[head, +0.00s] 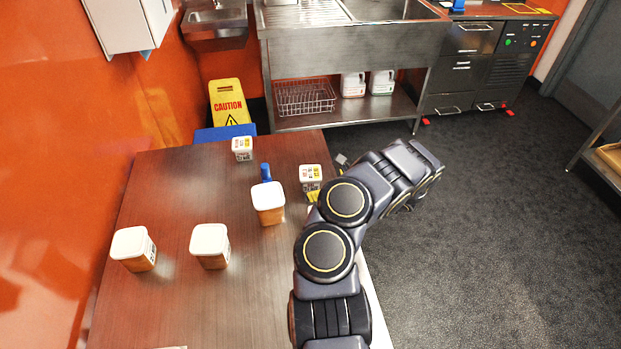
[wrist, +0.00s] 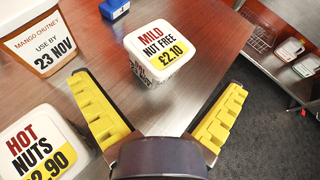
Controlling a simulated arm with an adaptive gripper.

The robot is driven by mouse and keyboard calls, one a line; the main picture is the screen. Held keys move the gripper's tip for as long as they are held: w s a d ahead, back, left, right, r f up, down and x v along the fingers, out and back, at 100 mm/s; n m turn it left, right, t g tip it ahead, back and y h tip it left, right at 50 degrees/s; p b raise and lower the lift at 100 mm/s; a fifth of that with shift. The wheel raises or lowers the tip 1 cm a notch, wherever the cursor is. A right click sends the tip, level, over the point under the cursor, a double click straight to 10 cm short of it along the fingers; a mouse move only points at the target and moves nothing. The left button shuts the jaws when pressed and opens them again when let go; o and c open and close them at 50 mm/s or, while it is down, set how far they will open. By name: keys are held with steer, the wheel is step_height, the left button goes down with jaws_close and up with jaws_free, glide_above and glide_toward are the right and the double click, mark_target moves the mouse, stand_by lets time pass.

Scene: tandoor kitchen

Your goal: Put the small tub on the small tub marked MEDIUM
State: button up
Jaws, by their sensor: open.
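A small white tub (wrist: 160,45) labelled MILD NUT FREE £2.10 stands upright ahead of my gripper (wrist: 158,88) in the wrist view. The gripper's yellow fingers are open and wide apart, with nothing between them. In the head view this appears to be the small tub (head: 311,174) just beyond my arm. Another small tub (wrist: 38,145), labelled HOT NUTS, stands beside the left finger, partly cut off. A third small tub (head: 242,146) stands at the table's far side; its label is too small to read. No MEDIUM label is legible.
A larger mango chutney tub (wrist: 40,38) and a blue object (wrist: 114,8) are left of the MILD tub. Larger white-lidded tubs (head: 210,240) (head: 133,243) stand on the nearer left of the table (head: 165,190). The table's right edge is close to my arm.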

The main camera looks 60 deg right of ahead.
mark_target(310, 180)
steer(key=shift+f, duration=0.7)
steer(key=x, duration=0.5)
steer(key=c, duration=1.2)
